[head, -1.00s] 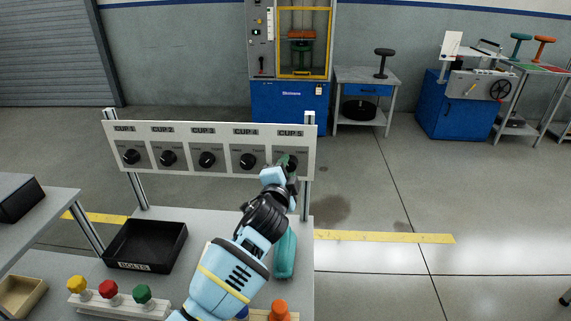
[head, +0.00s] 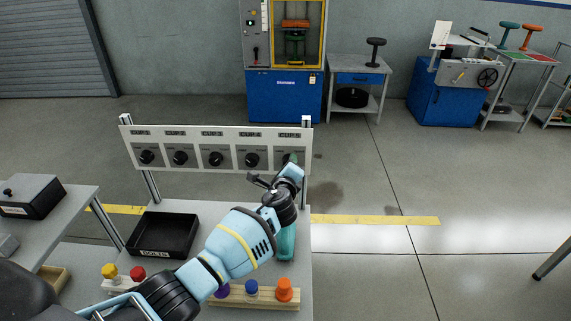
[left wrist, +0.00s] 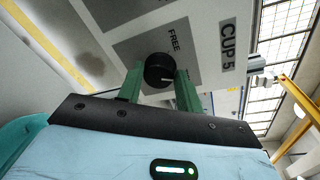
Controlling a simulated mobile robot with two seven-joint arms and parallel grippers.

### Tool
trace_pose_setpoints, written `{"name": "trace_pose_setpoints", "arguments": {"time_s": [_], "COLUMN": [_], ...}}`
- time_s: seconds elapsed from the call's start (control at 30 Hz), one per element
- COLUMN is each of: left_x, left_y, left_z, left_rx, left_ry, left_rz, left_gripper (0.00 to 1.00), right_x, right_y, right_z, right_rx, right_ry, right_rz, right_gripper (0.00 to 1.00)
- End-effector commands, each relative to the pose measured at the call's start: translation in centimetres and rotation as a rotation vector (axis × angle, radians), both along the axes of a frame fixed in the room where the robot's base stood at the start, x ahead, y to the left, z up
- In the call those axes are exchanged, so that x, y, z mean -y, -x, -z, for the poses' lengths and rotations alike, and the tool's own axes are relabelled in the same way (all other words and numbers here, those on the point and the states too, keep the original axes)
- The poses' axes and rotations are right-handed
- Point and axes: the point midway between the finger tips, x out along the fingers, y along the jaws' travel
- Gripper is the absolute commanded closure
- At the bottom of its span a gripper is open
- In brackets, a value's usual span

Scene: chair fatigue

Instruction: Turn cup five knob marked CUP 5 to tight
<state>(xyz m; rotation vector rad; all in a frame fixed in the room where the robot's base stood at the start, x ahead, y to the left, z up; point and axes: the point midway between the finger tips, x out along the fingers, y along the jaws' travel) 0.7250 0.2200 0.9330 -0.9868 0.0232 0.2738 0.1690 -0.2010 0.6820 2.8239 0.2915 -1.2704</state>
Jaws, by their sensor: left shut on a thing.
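The CUP 5 knob (left wrist: 159,70) is a round black dial on a grey plate of the white panel (head: 222,167). In the left wrist view its pale pointer line points towards the right finger. The word FREE (left wrist: 174,42) is printed beside it, and the CUP 5 label (left wrist: 228,45) is to the right. The other end of the scale is not readable. My left gripper (left wrist: 160,84) has its green fingers on either side of the knob, shut on it. In the head view my left gripper (head: 290,160) covers most of this knob. My right gripper is not in view.
Several similar black knobs, such as the CUP 4 knob (head: 252,160), sit to the left on the panel. Below are a black BOLTS tray (head: 163,235), a teal object (head: 286,243) and a wooden rack (head: 262,300) with coloured knobs. Open floor lies right of the bench.

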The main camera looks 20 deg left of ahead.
Motion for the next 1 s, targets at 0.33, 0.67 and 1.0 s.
{"name": "trace_pose_setpoints", "arguments": {"time_s": [0.33,0.67,1.0], "left_x": [0.1,0.1,0.2], "left_y": [-0.1,-0.1,-0.1], "left_z": [-0.6,-0.3,-0.2], "left_rx": [-0.067,-0.102,-0.107], "left_ry": [-0.249,-0.363,-0.381], "left_rz": [-0.003,-0.003,-0.002], "left_gripper": [0.87,0.87,0.87], "right_x": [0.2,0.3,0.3], "right_y": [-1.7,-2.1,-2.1], "right_z": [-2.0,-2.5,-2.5], "right_rx": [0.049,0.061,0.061], "right_ry": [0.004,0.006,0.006], "right_rz": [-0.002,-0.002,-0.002], "right_gripper": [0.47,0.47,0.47]}}
